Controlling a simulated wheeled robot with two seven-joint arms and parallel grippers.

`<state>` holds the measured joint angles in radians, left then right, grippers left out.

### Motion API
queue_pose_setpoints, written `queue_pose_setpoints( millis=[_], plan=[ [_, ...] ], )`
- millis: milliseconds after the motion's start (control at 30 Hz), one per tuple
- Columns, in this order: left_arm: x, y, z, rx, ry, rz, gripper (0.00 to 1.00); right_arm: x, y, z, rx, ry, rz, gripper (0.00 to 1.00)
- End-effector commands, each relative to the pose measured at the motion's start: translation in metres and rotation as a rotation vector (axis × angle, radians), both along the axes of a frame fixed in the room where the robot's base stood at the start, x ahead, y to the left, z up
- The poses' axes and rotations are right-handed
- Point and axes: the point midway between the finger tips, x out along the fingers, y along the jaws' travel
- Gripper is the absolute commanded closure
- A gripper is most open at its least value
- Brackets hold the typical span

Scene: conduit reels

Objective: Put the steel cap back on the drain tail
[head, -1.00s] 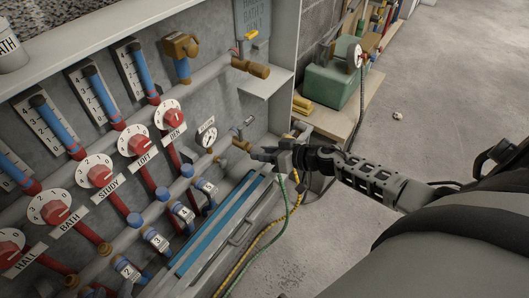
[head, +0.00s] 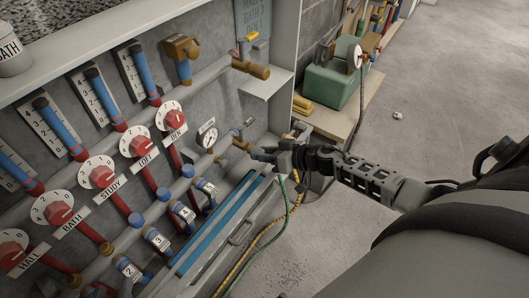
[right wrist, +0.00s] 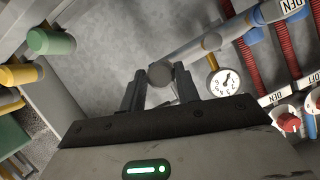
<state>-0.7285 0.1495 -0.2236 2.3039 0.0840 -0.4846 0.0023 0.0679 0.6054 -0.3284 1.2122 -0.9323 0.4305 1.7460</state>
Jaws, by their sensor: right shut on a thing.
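My right gripper (head: 262,154) reaches in from the right, in front of the lower pipe's right end. In the right wrist view its fingers (right wrist: 160,90) are shut on a round grey piece, seemingly the steel cap (right wrist: 160,73). In the head view the cap is too small or hidden to make out. A brass fitting (head: 241,144), seemingly the drain tail, sticks out at the lower pipe's end, just left of and above the fingertips. I cannot tell whether cap and tail touch. My left gripper is not in view.
A pressure gauge (head: 207,136) sits close left of the gripper, and it also shows in the right wrist view (right wrist: 224,82). Red dials and labelled pipes fill the cabinet. A blue-striped tray (head: 222,225) and green and yellow hoses lie below. A green box (head: 333,84) stands behind on a board.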

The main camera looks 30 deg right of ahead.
Motion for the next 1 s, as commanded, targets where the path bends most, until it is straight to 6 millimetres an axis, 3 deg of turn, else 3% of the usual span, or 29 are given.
queue_pose_setpoints(
  millis=[767, 800, 833, 867, 1000],
  plan=[
    [0.0000, -0.0001, 0.0025, 0.000, 0.000, 0.000, 0.64, 0.0018, 0.0009, 0.0002, 0.000, -0.001, 0.000, 0.92],
    [0.0000, -0.0001, 0.0025, 0.000, 0.000, 0.000, 0.64, 0.0018, 0.0009, 0.0003, 0.000, -0.001, 0.000, 0.57],
    [0.0000, -0.0001, 0.0024, 0.000, 0.000, 0.000, 0.64, 0.0018, 0.0009, 0.0003, 0.000, -0.001, 0.000, 0.49],
    [0.0000, -0.0001, 0.0025, 0.000, 0.000, 0.000, 0.64, 0.0018, 0.0009, 0.0003, 0.000, -0.001, 0.000, 0.43],
    [0.0000, -0.0001, 0.0025, 0.000, 0.000, 0.000, 0.64, 0.0017, 0.0008, 0.0001, 0.000, 0.000, 0.000, 0.43]
  ],
)
